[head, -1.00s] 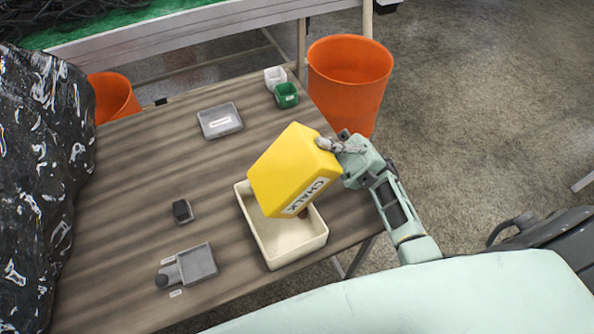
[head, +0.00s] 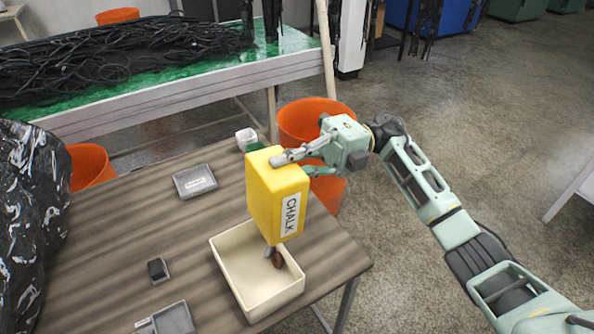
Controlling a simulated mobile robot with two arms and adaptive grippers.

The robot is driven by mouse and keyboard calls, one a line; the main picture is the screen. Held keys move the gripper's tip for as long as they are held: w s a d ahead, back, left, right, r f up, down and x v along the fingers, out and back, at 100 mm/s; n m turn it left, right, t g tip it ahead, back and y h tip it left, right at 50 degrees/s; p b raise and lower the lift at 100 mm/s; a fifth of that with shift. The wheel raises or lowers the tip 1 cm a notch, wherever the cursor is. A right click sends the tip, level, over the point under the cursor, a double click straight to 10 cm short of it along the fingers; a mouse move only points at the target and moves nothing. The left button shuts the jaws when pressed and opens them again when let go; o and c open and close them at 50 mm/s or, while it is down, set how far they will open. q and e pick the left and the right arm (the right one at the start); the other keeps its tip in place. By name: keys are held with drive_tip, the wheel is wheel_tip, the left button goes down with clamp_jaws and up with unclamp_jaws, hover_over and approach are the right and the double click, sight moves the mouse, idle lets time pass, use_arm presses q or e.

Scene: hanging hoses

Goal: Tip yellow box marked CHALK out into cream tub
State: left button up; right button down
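The yellow box marked CHALK (head: 272,198) hangs above the cream tub (head: 274,302), close to upright, its label facing right and running downward. My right gripper (head: 300,160) is shut on the upper right part of the box, one grey finger lying across its top; the other finger is partly hidden behind the box. A small brown thing (head: 277,260) and a small grey thing (head: 268,251) show just below the box, over or in the tub; I cannot tell whether they rest on its floor. My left gripper is out of view.
A grey labelled tray (head: 195,181), a small dark block (head: 158,270) and a grey holder (head: 173,319) are on the wooden table (head: 115,235). A white cup (head: 246,138) stands at the back. An orange bin (head: 312,120) stands behind the box.

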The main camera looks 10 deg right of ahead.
sight(262, 169)
drive_tip(key=shift+a+r+h+p, duration=0.15)
drive_tip(key=shift+r+h+p, duration=0.2)
drive_tip(key=shift+p, duration=0.3)
drive_tip(key=h+p, duration=0.1)
drive_tip(key=a+r+p, duration=0.1)
drive_tip(key=p, duration=0.1)
drive_tip(key=shift+s+r+t+h, duration=0.1)
drive_tip(key=shift+s+t+h, duration=0.1)
drive_tip(key=shift+t+h, duration=0.2)
drive_tip(key=a+h+p, duration=0.1)
drive_tip(key=p, duration=0.2)
drive_tip(key=a+r+t+h+p, duration=0.1)
drive_tip(key=h+p, duration=0.1)
drive_tip(key=p, duration=0.1)
drive_tip(key=r+h+p, duration=0.1)
drive_tip(key=h+p, duration=0.1)
drive_tip(key=shift+s+a+r+t+p, duration=0.15)
drive_tip(key=shift+s+a+t+p, duration=0.15)
drive_tip(key=shift+s+a+p, duration=0.1)
drive_tip(key=a+f+t+h+p, duration=0.1)
drive_tip(key=h, duration=0.2)
drive_tip(key=s+a+t+h+p, duration=0.1)
drive_tip(key=a+h+p, duration=0.1)
drive_tip(key=h, duration=0.2)
drive_tip(key=a+f+t+h+p, duration=0.1)
drive_tip(key=h, duration=0.2)
drive_tip(key=shift+s+a+f+p, duration=0.25)
drive_tip(key=shift+a+f+p, duration=0.1)
drive_tip(key=shift+d, duration=0.1)
